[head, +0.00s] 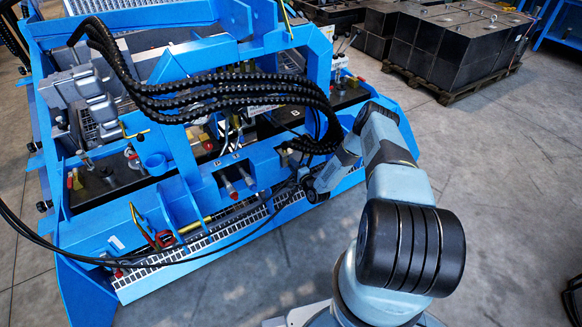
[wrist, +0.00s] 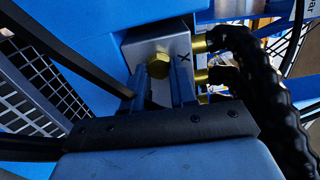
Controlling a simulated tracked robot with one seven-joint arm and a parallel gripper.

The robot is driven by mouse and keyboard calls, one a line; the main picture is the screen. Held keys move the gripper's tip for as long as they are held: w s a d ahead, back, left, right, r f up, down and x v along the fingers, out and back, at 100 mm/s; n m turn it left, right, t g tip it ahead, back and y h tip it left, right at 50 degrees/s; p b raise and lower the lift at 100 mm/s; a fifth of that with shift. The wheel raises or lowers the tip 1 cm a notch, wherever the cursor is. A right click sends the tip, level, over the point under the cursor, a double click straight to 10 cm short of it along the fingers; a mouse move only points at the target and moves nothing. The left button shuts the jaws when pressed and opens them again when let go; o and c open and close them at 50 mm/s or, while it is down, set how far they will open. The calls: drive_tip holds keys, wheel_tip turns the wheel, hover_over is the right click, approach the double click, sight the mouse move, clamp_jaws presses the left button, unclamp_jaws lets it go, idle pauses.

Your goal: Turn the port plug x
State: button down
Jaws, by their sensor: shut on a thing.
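Port plug x (wrist: 157,64) is a brass hex head on the face of a grey metal block (wrist: 146,45) marked with a black X. My gripper (wrist: 159,80) is shut on the plug, one finger on each side of it. The plug's lower part is hidden behind the fingers and the gripper body. In the head view my arm reaches to the blue frame's lower right, where the plug is too small or hidden to make out.
Black hoses with brass fittings (wrist: 203,46) run close on the right of the block. The blue frame (wrist: 85,40) and white grating (wrist: 25,85) lie to the left. In the head view thick black hoses (head: 220,88) arch above, and dark blocks on a pallet (head: 450,45) stand behind.

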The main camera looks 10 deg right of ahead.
drive_tip(key=shift+s+d+f, duration=0.1)
drive_tip(key=shift+s+f, duration=0.05)
drive_tip(key=shift+f, duration=0.1)
drive_tip(key=c, duration=1.2)
unclamp_jaws()
drive_tip(key=o, duration=0.3)
drive_tip(key=shift+r, duration=0.1)
drive_tip(key=v, duration=1.3)
drive_tip(key=shift+s, duration=0.25)
drive_tip(key=shift+d, duration=0.1)
